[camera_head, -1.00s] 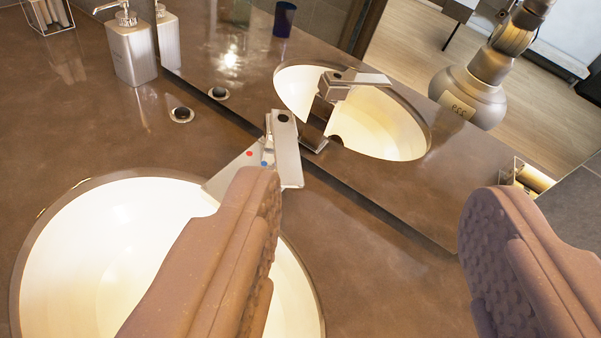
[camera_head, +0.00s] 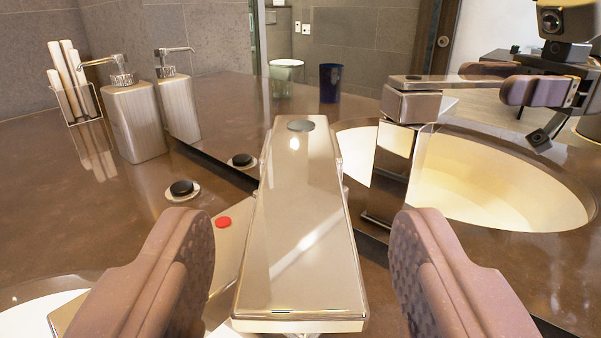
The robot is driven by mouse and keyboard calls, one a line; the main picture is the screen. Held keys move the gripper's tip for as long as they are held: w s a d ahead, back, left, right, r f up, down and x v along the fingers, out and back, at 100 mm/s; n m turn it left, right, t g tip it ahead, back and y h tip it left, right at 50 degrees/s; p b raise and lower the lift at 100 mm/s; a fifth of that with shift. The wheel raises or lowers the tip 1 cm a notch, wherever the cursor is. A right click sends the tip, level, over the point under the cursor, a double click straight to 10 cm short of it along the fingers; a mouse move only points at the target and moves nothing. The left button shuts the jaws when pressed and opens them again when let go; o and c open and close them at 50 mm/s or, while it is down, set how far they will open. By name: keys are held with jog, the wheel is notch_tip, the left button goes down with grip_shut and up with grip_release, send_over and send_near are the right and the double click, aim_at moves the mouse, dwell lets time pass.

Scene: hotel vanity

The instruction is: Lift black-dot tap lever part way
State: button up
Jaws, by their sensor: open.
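The tap lever (camera_head: 300,225) is a long flat chrome bar with a black dot (camera_head: 300,126) at its far end. Its near end lies between the two fingers of my gripper (camera_head: 305,275). My gripper is open, one brown textured finger on each side, with a gap visible at both sides of the lever. The tap body (camera_head: 228,255) with a red dot (camera_head: 223,222) shows to the left below the lever.
A mirror behind the counter (camera_head: 60,220) reflects the tap, basin and my gripper. A soap dispenser (camera_head: 132,120) and a rack of rolled items (camera_head: 72,85) stand at the left. A black round knob (camera_head: 181,190) sits left of the tap. The basin (camera_head: 35,315) is mostly hidden.

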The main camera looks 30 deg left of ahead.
jog(key=shift+w+a, duration=0.35)
jog(key=shift+w, duration=0.25)
jog(key=shift+c, duration=0.2)
grip_shut()
jog(key=r+p, duration=0.1)
jog(key=p, duration=0.1)
jog(key=shift+r+g+p, duration=0.3)
jog(key=shift+r+g, duration=0.05)
jog(key=shift+g, duration=0.05)
jog(key=shift+a+r+g+h+p, duration=0.15)
jog(key=shift+g+h+p, duration=0.2)
jog(key=shift+p, duration=0.25)
jog(key=shift+f, duration=0.2)
jog(key=shift+o, duration=0.2)
grip_release()
